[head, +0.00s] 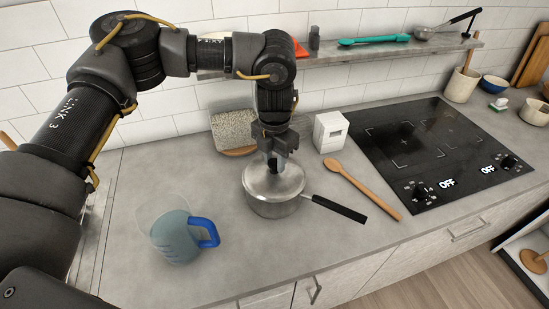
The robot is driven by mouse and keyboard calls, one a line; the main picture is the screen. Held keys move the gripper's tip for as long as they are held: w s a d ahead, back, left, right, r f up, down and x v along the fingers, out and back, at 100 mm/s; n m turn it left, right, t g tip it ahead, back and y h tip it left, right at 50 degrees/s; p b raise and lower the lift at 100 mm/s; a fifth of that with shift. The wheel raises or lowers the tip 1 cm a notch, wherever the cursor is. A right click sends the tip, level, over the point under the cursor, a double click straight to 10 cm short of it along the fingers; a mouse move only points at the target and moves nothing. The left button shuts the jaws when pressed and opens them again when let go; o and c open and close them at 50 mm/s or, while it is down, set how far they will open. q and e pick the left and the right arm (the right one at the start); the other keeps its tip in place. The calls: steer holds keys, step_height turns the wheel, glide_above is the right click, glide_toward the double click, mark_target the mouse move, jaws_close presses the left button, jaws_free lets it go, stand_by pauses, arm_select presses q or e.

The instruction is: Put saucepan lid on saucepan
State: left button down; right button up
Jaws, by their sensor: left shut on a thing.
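The saucepan (273,208) stands on the grey counter with its black handle (340,208) pointing right. The round metal saucepan lid (262,184) is over the saucepan's top, roughly lined up with it. I cannot tell whether the lid rests on the rim or is slightly above it. My left gripper (276,165) points down from above and is shut on the lid at its middle. The lid's knob is hidden by the fingers. My right gripper is not in view.
A clear jug with a blue handle (207,233) stands left of the saucepan. A wooden spoon (365,190) lies to the right, beside a black hob (432,145). A white box (330,132) stands behind. A wall shelf (385,48) runs above. The front counter is clear.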

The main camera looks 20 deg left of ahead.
arm_select(q)
steer(key=c, duration=0.7)
jaws_free()
steer(key=shift+o, duration=0.2)
steer(key=shift+r, duration=0.1)
steer(key=shift+r+p, duration=2.5)
steer(key=shift+r, duration=1)
